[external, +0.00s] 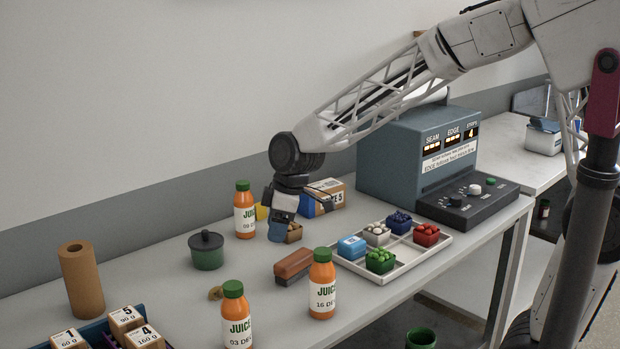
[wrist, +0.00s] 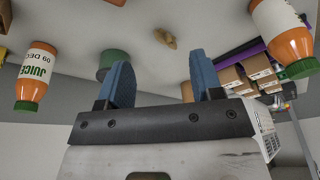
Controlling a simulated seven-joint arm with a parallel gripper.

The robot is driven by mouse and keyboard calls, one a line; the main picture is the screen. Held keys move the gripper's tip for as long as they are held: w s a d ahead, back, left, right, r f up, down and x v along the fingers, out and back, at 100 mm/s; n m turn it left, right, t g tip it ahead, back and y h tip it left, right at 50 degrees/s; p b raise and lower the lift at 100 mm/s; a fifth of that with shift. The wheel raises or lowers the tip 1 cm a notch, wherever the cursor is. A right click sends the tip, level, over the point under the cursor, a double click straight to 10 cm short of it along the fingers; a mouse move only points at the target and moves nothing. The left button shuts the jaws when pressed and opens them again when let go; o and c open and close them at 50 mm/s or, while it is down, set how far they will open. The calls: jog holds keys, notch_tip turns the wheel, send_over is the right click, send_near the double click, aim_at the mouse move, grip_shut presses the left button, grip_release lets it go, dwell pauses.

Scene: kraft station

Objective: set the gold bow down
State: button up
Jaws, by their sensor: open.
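The gold bow (external: 215,293) is a small gold-brown piece lying on the grey table, left of the brown block and behind the front juice bottles. In the wrist view the gold bow (wrist: 166,39) shows on the table beyond the gap between my fingertips, apart from both. My gripper (external: 280,234) is pointed down over the back middle of the table, to the right of and behind the bow. In the wrist view my gripper (wrist: 160,62) has its two blue fingers spread, with nothing held between them.
Juice bottles (external: 322,284) stand at the front and one at the back. A green pot (external: 207,250), a brown block (external: 293,267) and a cardboard roll (external: 82,280) stand around the bow. A white tray (external: 385,275) holds coloured bins at right, before a blue machine (external: 400,165).

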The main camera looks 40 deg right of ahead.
aim_at(221, 288)
jog(key=w+a+f+n, duration=0.3)
jog(key=w+a+f, duration=0.4)
jog(key=a+f, duration=0.1)
jog(key=shift+w+a+g+y, duration=0.3)
jog(key=shift+x, duration=1.3)
jog(key=shift+x, duration=2.6)
jog(key=c, duration=1.1)
jog(key=shift+r, duration=0.1)
